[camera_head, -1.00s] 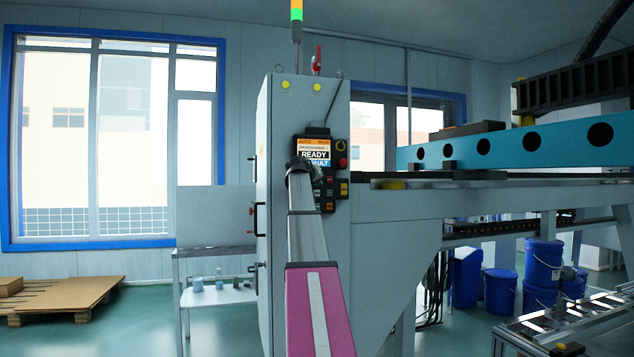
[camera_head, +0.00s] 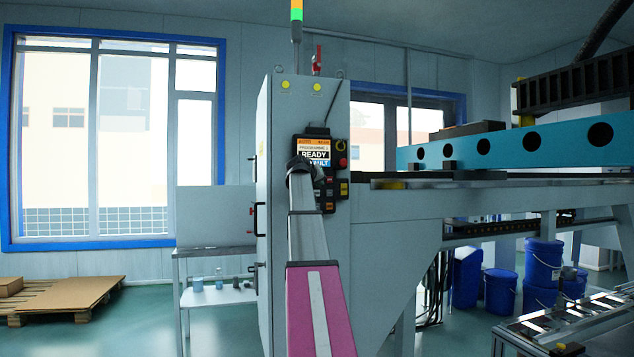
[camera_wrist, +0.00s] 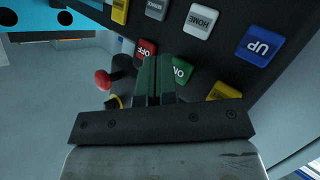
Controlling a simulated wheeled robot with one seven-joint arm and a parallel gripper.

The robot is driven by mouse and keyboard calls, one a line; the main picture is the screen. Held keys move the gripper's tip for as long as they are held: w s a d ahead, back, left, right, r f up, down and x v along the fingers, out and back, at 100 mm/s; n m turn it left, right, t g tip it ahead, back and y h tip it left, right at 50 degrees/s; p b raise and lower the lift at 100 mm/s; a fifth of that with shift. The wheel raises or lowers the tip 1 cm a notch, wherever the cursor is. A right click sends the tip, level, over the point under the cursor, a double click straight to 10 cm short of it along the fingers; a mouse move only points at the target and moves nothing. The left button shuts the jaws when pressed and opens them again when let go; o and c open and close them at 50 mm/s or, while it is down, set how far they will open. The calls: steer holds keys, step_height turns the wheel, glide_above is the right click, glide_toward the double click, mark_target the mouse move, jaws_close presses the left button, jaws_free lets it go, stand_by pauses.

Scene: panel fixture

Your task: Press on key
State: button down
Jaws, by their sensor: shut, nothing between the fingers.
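The green ON key (camera_wrist: 182,71) shows upside down in the wrist view, partly hidden behind my gripper. My gripper (camera_wrist: 157,60) is shut and empty, its dark green fingers together. The fingertips overlap the key's left side in the picture, between it and the red OFF key (camera_wrist: 146,49). I cannot tell whether they touch the key. In the head view my gripper (camera_head: 317,172) is in front of the black control panel (camera_head: 341,180), and the ON key is not distinguishable there. The panel's screen (camera_head: 314,152) reads READY.
Near the ON key are a white HOME key (camera_wrist: 201,20), a blue UP key (camera_wrist: 259,46), a yellow key (camera_wrist: 223,92) and a red knob (camera_wrist: 103,79). The panel is on a grey cabinet (camera_head: 282,120). A machine with a teal beam (camera_head: 450,153) stands to the right.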

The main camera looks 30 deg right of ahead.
steer(key=s, duration=0.2)
steer(key=s+a, duration=0.1)
steer(key=s, duration=0.2)
stand_by(0.6)
stand_by(0.6)
steer(key=a+f+n+g+y, duration=0.15)
steer(key=a+f, duration=0.55)
steer(key=f, duration=0.8)
steer(key=a+f+n+y, duration=0.1)
steer(key=a+f+y, duration=0.2)
steer(key=a+f, duration=0.8)
steer(key=a+f+n+g+y, duration=0.1)
steer(key=a+f+y, duration=0.25)
steer(key=f, duration=1.45)
steer(key=s+a+f+n+g+y, duration=0.1)
steer(key=s+a+f+g+y, duration=0.1)
steer(key=s+a+f, duration=0.9)
steer(key=s+a+f+n+g+y, duration=0.1)
steer(key=s+a+f+g+y, duration=0.1)
steer(key=s+a+f, duration=0.9)
step_height(320, 180, down, 7)
steer(key=shift+s+r+g, duration=0.15)
steer(key=shift+s+g, duration=0.15)
steer(key=shift+g, duration=0.45)
